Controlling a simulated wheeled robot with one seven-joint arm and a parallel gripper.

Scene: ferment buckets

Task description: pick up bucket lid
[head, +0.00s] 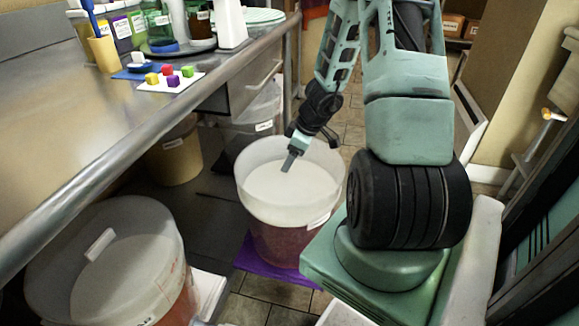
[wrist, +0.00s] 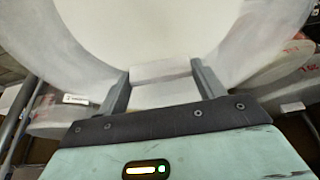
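The bucket lid (head: 303,187) is a round, off-white disc inside the rim of the middle bucket (head: 275,235), which holds something reddish. It fills much of the wrist view (wrist: 140,25). My gripper (head: 287,165) points down at the lid from above. In the wrist view my two grey fingers (wrist: 160,76) stand on either side of the lid's pale block handle (wrist: 162,94), with no clear gap, so they look shut on it. The handle is hidden behind my gripper in the head view. I cannot tell whether the lid is raised.
Another bucket (head: 165,225) with a handled lid stands at the lower left. A purple mat (head: 250,252) lies under the middle bucket. The steel counter (head: 60,165) edge runs along the left, with coloured cubes (head: 172,79) on it. More buckets (head: 176,155) sit beneath.

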